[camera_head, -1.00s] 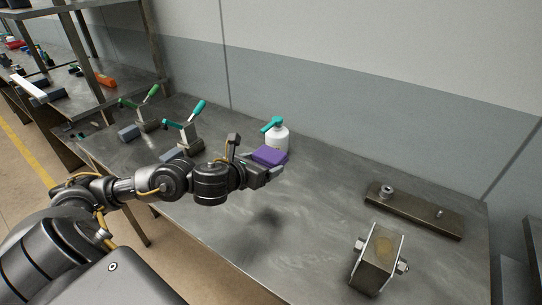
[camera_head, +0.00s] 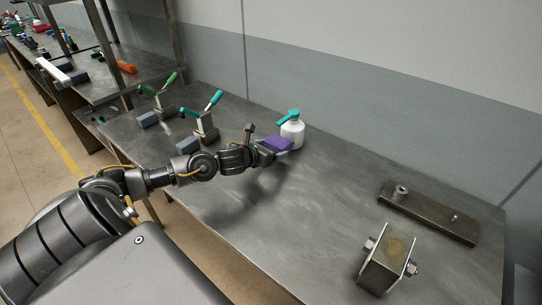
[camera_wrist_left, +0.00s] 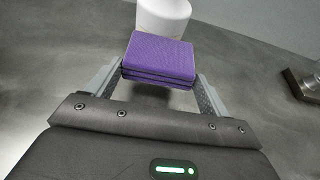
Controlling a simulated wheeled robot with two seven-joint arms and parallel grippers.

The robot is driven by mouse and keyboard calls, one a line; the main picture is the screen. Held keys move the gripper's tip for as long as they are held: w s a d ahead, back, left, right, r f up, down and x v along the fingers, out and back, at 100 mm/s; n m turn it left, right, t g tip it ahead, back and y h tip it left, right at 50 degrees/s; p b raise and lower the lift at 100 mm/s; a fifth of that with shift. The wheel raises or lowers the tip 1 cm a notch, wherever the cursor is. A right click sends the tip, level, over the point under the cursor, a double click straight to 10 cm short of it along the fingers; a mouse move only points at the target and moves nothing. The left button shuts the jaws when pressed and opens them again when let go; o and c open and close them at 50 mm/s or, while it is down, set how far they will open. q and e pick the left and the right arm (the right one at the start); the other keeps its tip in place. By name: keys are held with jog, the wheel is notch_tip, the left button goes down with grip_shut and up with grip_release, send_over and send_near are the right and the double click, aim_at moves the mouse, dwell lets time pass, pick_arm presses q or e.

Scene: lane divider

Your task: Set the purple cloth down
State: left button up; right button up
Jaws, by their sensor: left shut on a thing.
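The purple cloth (camera_head: 277,143) is a folded, layered block. My left gripper (camera_head: 283,151) is shut on it, and the cloth sits between the two fingers in the left wrist view (camera_wrist_left: 158,60). In the head view the cloth is in front of a white bottle (camera_head: 292,134) with a teal top. The bottle's white body also shows just beyond the cloth in the left wrist view (camera_wrist_left: 163,16). I cannot tell whether the cloth touches the bottle or the metal table (camera_head: 300,215). My right gripper is not in view.
Two toggle clamps with green (camera_head: 165,100) and teal (camera_head: 206,124) handles stand at the left of the table. A metal plate with posts (camera_head: 430,214) and a bolted block (camera_head: 385,262) are at the right. The table's middle is bare.

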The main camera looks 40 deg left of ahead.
pick_arm(q)
jog(key=shift+w+a+f, duration=0.25)
jog(key=shift+f, duration=0.15)
jog(key=shift+w+a+f, duration=0.15)
jog(key=shift+f, duration=0.2)
notch_tip(320, 180, down, 2)
jog(key=shift+f+p, duration=0.1)
jog(key=shift+p, duration=0.5)
jog(key=shift+f, duration=0.25)
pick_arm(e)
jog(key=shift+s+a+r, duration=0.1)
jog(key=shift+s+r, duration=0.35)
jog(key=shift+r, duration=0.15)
